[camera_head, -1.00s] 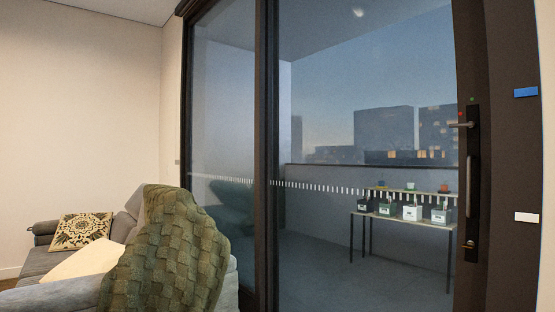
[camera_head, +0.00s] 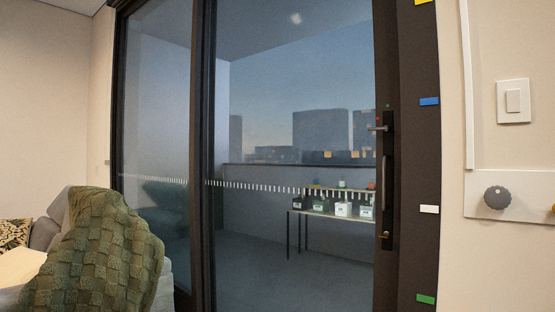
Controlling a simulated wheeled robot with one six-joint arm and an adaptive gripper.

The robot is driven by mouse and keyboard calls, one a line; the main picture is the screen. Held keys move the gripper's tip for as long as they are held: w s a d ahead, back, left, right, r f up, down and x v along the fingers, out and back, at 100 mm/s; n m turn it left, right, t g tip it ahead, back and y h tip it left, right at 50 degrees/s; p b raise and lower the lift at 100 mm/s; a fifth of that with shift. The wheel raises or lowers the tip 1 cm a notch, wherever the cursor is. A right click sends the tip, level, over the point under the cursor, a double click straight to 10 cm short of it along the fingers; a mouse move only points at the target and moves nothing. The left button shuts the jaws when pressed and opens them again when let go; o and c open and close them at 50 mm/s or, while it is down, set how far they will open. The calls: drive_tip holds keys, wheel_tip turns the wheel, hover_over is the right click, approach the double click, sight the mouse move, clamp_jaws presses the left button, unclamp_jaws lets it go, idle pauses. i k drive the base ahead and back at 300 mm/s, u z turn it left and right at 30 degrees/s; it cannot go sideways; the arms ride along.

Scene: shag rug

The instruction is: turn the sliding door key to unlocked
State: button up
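The sliding door (camera_head: 295,115) is a dark-framed glass door that looks shut. Its dark handle plate (camera_head: 386,190) is on the right stile, with a lever (camera_head: 378,128) sticking out to the left near the top and a long pull bar below it. A small brass-coloured key or lock (camera_head: 384,235) sits at the bottom of the plate. It is too small to tell which way it is turned. Small red and green dots show beside the lever. My gripper is not in view.
A sofa with a green knitted throw (camera_head: 95,250) stands at the lower left. Coloured tags, including a blue one (camera_head: 429,101), line the door frame. A light switch (camera_head: 513,101) and grey knob (camera_head: 497,197) are on the right wall. A planter table (camera_head: 330,213) stands behind the glass.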

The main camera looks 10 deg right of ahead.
sight(386, 234)
drive_tip(key=u, duration=0.1)
drive_tip(key=k, duration=1)
drive_tip(key=z, duration=0.9)
drive_tip(key=i, duration=1.4)
drive_tip(key=u, duration=0.5)
